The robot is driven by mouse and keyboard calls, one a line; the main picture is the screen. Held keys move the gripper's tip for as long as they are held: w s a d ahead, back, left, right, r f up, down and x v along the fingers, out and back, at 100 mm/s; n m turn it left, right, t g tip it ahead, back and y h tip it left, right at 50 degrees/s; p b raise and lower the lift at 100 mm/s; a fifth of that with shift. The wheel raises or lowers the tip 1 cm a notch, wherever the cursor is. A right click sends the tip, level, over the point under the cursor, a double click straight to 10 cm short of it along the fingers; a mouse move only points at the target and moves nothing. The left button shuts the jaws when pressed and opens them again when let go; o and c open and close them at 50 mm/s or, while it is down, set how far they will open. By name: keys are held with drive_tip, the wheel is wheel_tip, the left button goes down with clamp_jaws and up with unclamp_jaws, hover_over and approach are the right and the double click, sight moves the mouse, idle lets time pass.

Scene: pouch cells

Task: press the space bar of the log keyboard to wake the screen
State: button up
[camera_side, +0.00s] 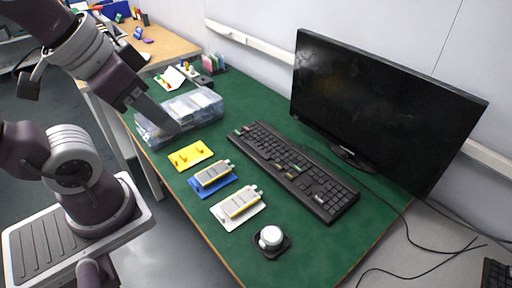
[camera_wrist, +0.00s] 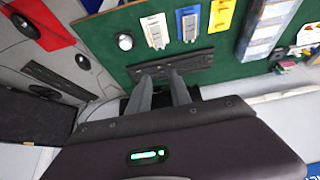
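The black log keyboard (camera_side: 290,170) lies on the green mat in front of a monitor with a dark screen (camera_side: 375,110). A few of its keys look yellowish or green; I cannot pick out the space bar clearly. In the wrist view the keyboard (camera_wrist: 190,61) shows just past the fingertips, partly covered by them. My gripper (camera_side: 172,128) is over the clear bin, left of the keyboard in the side view and apart from it. In the wrist view my gripper (camera_wrist: 160,76) has two grey fingers with an empty gap between them.
A clear bin (camera_side: 205,108), a yellow tray (camera_side: 190,155), a blue tray with a pouch cell (camera_side: 212,178), a white tray with a pouch cell (camera_side: 238,206) and a round white-topped knob (camera_side: 271,237) stand along the mat's left side. Bare mat (camera_side: 325,245) lies at the near right.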

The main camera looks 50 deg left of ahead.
clamp_jaws()
idle(1.4)
